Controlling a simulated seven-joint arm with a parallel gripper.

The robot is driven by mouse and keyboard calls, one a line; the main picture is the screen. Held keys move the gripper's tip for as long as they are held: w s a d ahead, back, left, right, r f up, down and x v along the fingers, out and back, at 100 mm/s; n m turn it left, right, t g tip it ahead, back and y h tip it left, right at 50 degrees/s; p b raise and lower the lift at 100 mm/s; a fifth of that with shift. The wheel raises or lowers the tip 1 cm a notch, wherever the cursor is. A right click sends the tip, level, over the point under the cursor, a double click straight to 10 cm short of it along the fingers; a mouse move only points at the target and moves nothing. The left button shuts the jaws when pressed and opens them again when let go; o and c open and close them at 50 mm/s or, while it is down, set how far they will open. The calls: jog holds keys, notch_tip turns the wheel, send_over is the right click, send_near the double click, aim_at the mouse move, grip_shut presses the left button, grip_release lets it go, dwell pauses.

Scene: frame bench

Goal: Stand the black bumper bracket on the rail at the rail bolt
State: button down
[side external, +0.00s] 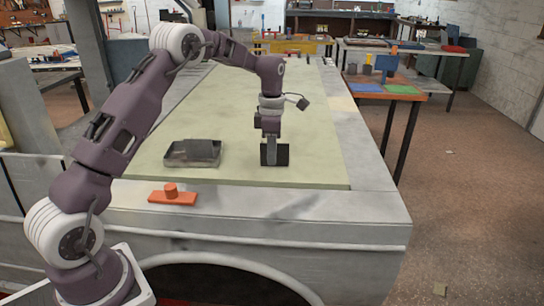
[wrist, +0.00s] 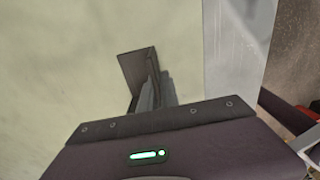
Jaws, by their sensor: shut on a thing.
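The black bumper bracket (side external: 282,156) is in my gripper (side external: 268,152), over the pale green bench top near its front right part. In the wrist view the bracket (wrist: 133,70) shows as a dark flat plate, and my gripper (wrist: 153,92) is shut on it. The bracket looks upright; I cannot tell whether its lower edge touches the top. A pale grey border that may be the rail (side external: 368,155) runs along the right side and front; it also shows in the wrist view (wrist: 236,50). I cannot make out a rail bolt.
A grey tray (side external: 174,160) with a dark piece in it stands left of my gripper. An orange block with a round knob (side external: 172,196) sits on the front border. The green top (side external: 315,120) is clear around the bracket. A side table (side external: 413,95) stands beyond the right edge.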

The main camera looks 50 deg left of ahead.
dwell(0.8)
notch_tip(320, 180, up, 10)
jog(key=s+d+f, duration=0.1)
jog(key=s+d, duration=0.1)
jog(key=s, duration=0.7)
jog(key=s+d, duration=0.3)
jog(key=s, duration=0.6)
notch_tip(320, 180, down, 10)
jog(key=shift+s+a+r, duration=0.1)
jog(key=shift+f, duration=0.25)
jog(key=c, duration=1.6)
grip_release()
jog(key=shift+f, duration=0.1)
